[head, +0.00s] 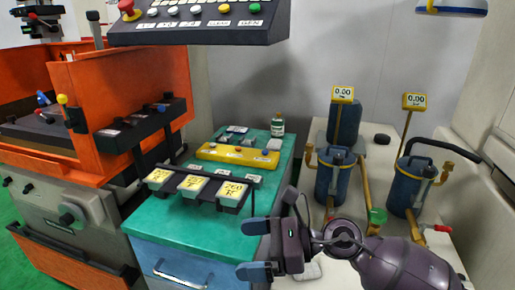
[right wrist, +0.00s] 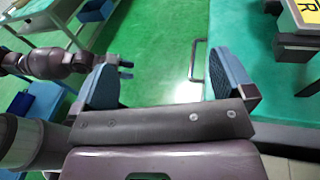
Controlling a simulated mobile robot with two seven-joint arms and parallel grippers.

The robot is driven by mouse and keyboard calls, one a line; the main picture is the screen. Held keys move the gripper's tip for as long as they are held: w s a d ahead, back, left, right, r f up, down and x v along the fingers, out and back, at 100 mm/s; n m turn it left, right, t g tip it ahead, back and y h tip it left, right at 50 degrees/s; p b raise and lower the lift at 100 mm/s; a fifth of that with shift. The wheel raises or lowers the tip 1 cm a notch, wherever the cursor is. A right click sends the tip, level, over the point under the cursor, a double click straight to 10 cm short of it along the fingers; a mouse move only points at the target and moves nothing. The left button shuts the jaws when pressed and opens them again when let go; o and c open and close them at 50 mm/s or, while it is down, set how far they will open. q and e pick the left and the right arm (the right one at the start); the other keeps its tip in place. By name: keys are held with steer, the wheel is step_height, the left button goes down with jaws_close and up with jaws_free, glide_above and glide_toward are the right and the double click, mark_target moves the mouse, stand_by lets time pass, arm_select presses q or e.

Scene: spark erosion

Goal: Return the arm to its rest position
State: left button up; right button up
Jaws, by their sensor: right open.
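My right gripper (head: 250,249) is in the lower middle of the head view, its arm coming in from the lower right. Its two blue-padded fingers are apart with nothing between them. It is beside the front right edge of the teal-topped cabinet (head: 215,235). In the right wrist view the fingers (right wrist: 162,85) stand wide apart above a green floor, with part of a drawer handle (right wrist: 196,62) behind. Another arm of mine with a small gripper (right wrist: 125,69) shows at the left of that view; its opening is too small to judge.
The cabinet carries a rack of yellow-labelled blocks (head: 195,186), a yellow tray (head: 238,154) and a small bottle (head: 277,127). Blue canisters (head: 335,177) stand on a pale bench to the right. An orange machine (head: 120,90) is at left, and a button panel (head: 200,24) hangs above.

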steer(key=w+d+r+m+t+h, duration=0.1)
steer(key=w+d+m+t, duration=0.25)
steer(key=m+t, duration=0.75)
steer(key=w+d+r+m+t, duration=0.15)
steer(key=d+m+t, duration=0.3)
steer(key=m, duration=1.15)
steer(key=d+f+m+t+h, duration=0.2)
steer(key=d+f+m+h, duration=0.45)
steer(key=m, duration=0.45)
steer(key=s+d+f+m+g+h, duration=0.1)
steer(key=s+d+f+m+h, duration=0.25)
steer(key=f+m, duration=0.2)
steer(key=s+d+f+m+g+h, duration=0.25)
steer(key=d+f+m, duration=0.2)
steer(key=f, duration=0.25)
steer(key=s+d+f+m+g+h, duration=0.1)
steer(key=s+d+f+m, duration=0.1)
steer(key=s+f, duration=0.3)
steer(key=s+d+f+m+g+h, duration=0.2)
steer(key=s+d+f, duration=0.2)
steer(key=s, duration=0.8)
step_height(320, 180, down, 2)
steer(key=shift+f+p, duration=0.1)
steer(key=shift+p, duration=0.25)
